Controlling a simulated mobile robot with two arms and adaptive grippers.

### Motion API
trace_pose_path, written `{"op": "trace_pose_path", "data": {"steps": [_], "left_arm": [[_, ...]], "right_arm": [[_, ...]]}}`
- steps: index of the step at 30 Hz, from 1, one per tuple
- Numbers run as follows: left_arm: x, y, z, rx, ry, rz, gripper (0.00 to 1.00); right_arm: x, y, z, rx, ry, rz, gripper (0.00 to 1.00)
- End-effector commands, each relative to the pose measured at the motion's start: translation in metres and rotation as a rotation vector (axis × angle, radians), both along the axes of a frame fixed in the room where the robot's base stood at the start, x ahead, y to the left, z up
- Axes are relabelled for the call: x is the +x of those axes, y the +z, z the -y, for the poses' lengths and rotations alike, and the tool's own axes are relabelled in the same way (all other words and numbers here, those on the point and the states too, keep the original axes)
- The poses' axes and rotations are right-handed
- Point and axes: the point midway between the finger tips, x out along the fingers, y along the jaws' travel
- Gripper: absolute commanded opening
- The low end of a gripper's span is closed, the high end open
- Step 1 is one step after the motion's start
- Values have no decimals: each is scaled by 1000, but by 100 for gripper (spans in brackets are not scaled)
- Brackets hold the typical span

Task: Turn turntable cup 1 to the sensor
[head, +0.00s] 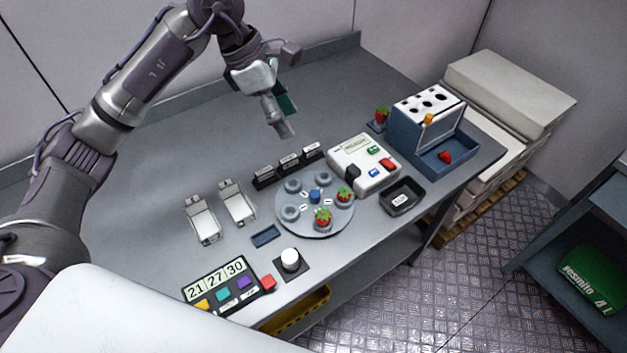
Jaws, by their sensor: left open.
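The round grey turntable (301,221) lies on the bench in the head view, with several ring-shaped cups around a blue centre knob (314,195). One strawberry (323,218) sits in the front cup and another strawberry (345,195) in the right cup; the other cups look empty. The cup numbers are too small to read. A white sensor box (363,163) with a display and coloured buttons stands just right of the turntable. My left gripper (287,117) is open and empty, above the bench behind the turntable, not touching it. My right gripper is not in view.
Black labelled blocks (289,163) stand behind the turntable. Two white metal holders (203,221) are to its left. A black tray (402,196) and a blue rack (427,122) stand right. A white knob (290,260) and number panel (221,285) are in front. The bench's back left is clear.

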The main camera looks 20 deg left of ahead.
Motion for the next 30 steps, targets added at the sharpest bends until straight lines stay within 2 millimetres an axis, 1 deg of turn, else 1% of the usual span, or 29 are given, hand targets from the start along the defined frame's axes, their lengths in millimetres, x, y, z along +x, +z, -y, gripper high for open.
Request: {"op": "trace_pose_path", "data": {"steps": [1, 5, 8, 13, 17, 18, 21, 26, 29, 30], "left_arm": [[0, -10, 0, 0, -1, -2, 52], [0, -22, 0, 0, -1, -2, 52], [0, -31, 0, 1, 0, -1, 52], [-1, -58, 0, 0, -1, -2, 52], [-1, -77, 0, 1, 0, -1, 52], [-1, -84, 0, 1, 0, -1, 52], [-1, -95, 0, 1, 0, -1, 52], [0, -103, 3, 0, -1, -3, 52], [0, -113, 8, 0, -2, -6, 52], [1, -119, 10, 0, -2, -6, 52]], "right_arm": [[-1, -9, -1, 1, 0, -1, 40], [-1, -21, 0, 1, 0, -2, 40], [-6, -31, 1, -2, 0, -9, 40], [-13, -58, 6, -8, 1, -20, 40], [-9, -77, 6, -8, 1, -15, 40], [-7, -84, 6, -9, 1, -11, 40], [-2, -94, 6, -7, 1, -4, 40], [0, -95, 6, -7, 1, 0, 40], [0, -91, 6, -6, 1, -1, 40], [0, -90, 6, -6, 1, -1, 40]]}}
